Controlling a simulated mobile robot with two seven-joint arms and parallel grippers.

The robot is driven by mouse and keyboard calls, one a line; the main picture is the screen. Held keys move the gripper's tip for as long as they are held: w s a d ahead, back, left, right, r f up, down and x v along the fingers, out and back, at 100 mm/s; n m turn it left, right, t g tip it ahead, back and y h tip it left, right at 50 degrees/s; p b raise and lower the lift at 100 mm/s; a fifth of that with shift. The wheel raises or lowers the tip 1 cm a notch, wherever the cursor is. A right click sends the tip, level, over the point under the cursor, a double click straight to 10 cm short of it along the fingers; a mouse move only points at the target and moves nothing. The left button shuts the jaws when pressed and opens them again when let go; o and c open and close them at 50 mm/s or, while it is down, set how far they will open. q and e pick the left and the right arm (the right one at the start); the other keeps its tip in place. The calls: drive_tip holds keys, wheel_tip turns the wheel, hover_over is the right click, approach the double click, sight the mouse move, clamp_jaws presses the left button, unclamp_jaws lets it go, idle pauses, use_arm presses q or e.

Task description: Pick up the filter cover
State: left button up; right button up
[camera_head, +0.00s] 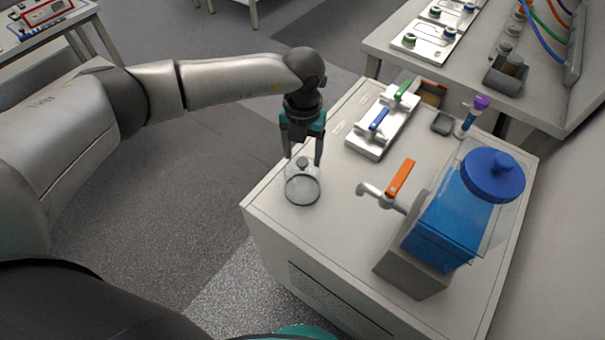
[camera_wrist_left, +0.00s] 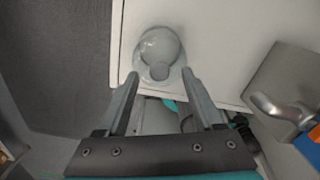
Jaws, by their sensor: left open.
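The filter cover (camera_head: 302,189) is a clear glass dome with a dark knob on top. It stands near the left edge of the white bench (camera_head: 350,205). In the left wrist view the filter cover (camera_wrist_left: 160,46) sits just ahead of the fingertips, with its grey knob between them. My left gripper (camera_head: 304,162) points down over the cover, its two fingers open on either side of the knob. It also shows in the left wrist view (camera_wrist_left: 160,80). Whether a finger touches the cover is unclear. My right gripper is not in view.
A blue container (camera_head: 447,225) with a blue lid and an orange-handled tap (camera_head: 400,178) stands to the right. Behind are a white valve plate (camera_head: 383,128) with blue and green handles, a grey tray (camera_head: 443,123) and a purple-capped tube (camera_head: 473,110).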

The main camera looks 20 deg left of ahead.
use_arm(q)
drive_tip(key=shift+f, duration=0.8)
drive_tip(key=shift+c, duration=0.3)
clamp_jaws()
idle(0.5)
